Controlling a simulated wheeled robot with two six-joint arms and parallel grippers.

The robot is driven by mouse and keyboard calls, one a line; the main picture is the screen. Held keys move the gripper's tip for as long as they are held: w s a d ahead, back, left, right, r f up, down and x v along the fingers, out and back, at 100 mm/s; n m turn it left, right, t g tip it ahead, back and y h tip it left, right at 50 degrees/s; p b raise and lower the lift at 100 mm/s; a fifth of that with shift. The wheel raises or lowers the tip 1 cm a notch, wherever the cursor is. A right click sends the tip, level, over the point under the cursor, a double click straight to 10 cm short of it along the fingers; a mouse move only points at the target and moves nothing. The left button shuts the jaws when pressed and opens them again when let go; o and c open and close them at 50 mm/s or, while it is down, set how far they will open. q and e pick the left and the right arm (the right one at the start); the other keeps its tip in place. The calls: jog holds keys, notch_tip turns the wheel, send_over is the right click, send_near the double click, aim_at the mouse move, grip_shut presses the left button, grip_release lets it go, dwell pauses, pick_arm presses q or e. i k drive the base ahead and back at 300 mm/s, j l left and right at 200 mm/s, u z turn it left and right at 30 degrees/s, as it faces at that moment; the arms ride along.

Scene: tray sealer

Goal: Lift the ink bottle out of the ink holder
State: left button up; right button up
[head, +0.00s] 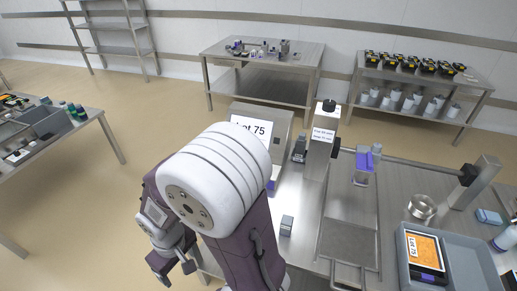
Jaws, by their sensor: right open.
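My right gripper (174,264) is at the lower left of the head view, open, with nothing seen between its fingers. It hangs beside the work table, well apart from the things on it. A small dark bottle-like thing (299,149) stands between the grey screen unit and the steel post of the sealer. It may be the ink bottle, but I cannot tell for sure. I cannot make out the ink holder; my arm hides part of the table. My left gripper is not in view.
The screen unit (281,126) reads "Lot 75". A small grey block (286,225) lies near the table's front left. A grey tray (463,264) holding an orange-topped pack (424,251) and a steel cup (422,207) stand at right. Side tables stand left and behind.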

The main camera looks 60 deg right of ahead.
aim_at(301, 144)
jog(key=i+z, duration=0.2)
jog(key=i, duration=0.3)
jog(key=i+j+z, duration=0.15)
jog(key=i, duration=0.3)
jog(key=i+j+z, duration=0.1)
jog(key=i+z, duration=0.3)
jog(key=i, duration=0.15)
jog(key=i+j+z, duration=0.3)
jog(key=i+z, duration=0.15)
jog(key=i+j+z, duration=0.4)
jog(key=i+l+z, duration=0.15)
jog(key=i+z, duration=0.2)
jog(key=i, duration=0.15)
jog(key=i+z, duration=0.35)
jog(key=i+j+z, duration=0.15)
jog(key=i+z, duration=0.2)
jog(key=i, duration=0.25)
jog(key=i+j+z, duration=0.1)
jog(key=i+z, duration=0.3)
jog(key=i, duration=0.15)
jog(key=i+j+z, duration=0.4)
jog(key=i, duration=0.15)
jog(key=i+j+z, duration=0.8)
jog(key=i+j, duration=0.1)
jog(key=j, duration=0.05)
